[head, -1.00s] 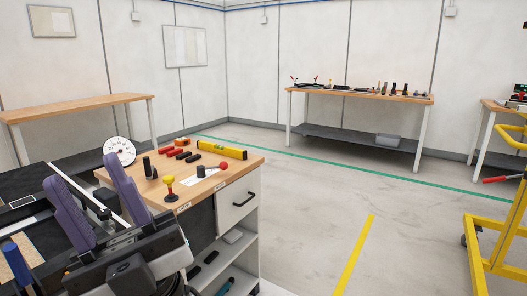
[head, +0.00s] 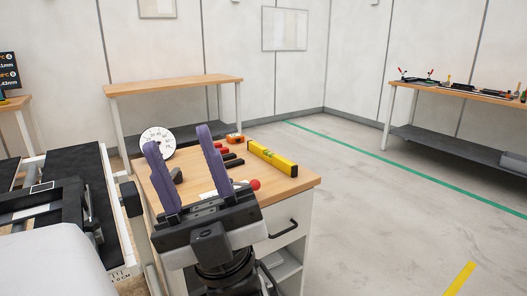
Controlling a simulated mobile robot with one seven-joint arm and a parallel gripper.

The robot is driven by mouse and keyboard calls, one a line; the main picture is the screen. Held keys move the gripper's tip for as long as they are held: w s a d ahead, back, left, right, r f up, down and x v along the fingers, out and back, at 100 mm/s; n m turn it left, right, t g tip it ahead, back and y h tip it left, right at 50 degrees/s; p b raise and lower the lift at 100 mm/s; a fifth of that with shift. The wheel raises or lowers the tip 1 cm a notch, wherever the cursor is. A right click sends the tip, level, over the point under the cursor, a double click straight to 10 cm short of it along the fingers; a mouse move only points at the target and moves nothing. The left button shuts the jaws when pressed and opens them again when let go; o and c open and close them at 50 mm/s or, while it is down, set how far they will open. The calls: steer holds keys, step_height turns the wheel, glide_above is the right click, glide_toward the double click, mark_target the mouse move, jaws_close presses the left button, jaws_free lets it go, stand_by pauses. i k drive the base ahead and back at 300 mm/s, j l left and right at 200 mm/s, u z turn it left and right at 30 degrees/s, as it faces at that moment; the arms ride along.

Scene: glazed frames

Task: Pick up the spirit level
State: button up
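The gripper body hides part of the cabinet top.
The cabinet top (head: 306,180) also holds a round dial (head: 157,143), a red ball-topped knob (head: 255,184), black and red pieces and an orange tape measure (head: 235,138). A bare wooden table (head: 172,85) stands behind. Open floor (head: 390,225) lies to the right.

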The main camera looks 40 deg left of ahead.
mark_target(289, 168)
steer(key=i+l+u, duration=0.15)
steer(key=i+u, duration=0.35)
steer(key=i+l+u, duration=0.3)
steer(key=u, duration=0.2)
steer(key=i+l+u, duration=0.3)
steer(key=l+u, duration=0.2)
steer(key=i+l+u, duration=0.2)
steer(key=l+u, duration=0.3)
steer(key=i+l+u, duration=0.1)
steer(key=l+u, duration=0.45)
steer(key=l, duration=0.25)
steer(key=i+l+u, duration=0.1)
steer(key=l, duration=0.25)
steer(key=i, duration=0.4)
